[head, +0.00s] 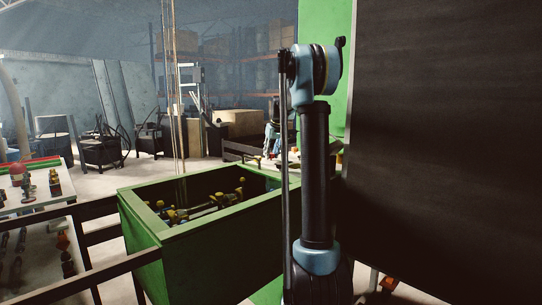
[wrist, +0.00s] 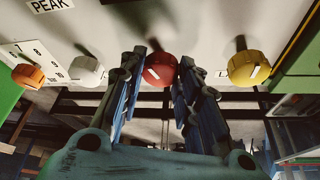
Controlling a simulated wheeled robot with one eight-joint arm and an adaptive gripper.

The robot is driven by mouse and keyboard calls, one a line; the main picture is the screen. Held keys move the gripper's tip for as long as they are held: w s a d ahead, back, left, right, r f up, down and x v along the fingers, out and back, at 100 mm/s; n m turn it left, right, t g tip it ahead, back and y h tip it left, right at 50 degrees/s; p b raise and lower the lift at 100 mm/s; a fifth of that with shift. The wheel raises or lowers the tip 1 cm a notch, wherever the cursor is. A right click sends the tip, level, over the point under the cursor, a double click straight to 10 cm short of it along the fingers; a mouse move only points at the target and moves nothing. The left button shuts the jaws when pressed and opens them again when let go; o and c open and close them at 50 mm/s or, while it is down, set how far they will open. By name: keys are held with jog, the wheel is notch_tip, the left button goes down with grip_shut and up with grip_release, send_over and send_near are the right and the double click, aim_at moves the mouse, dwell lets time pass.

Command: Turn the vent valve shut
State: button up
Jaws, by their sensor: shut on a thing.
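A round red knob (wrist: 160,70) with a pale mark at its lower left sits on a light panel, at the upper middle of the wrist view. My gripper (wrist: 161,65) reaches up to it with one blue finger on each side, shut on the knob. No readable label shows by it, so I cannot tell from print that it is the vent valve. The head view shows part of my arm, but neither the gripper nor the knob.
A yellow knob (wrist: 249,67) is right of the red one; a white knob (wrist: 88,70) and an orange knob (wrist: 28,76) are left. In the head view a large dark panel (head: 450,130) stands close on the right, and an open green bin (head: 150,235) stands left of centre.

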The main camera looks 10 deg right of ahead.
jog(key=n+y, duration=0.1)
jog(key=n, duration=0.2)
jog(key=n+g+y, duration=0.1)
jog(key=n, duration=0.2)
jog(key=shift+w+d+n, duration=0.15)
jog(key=shift+d+n, duration=0.05)
jog(key=shift+n, duration=0.1)
jog(key=n+g, duration=0.1)
jog(key=n, duration=0.2)
jog(key=n+g+y, duration=0.1)
jog(key=n, duration=0.2)
jog(key=shift+w+d, duration=0.1)
jog(key=shift+w, duration=0.05)
jog(key=shift+n+g, duration=0.3)
jog(key=o, duration=1)
jog(key=shift+o, duration=0.2)
jog(key=v, duration=1.2)
jog(key=shift+d+f, duration=0.1)
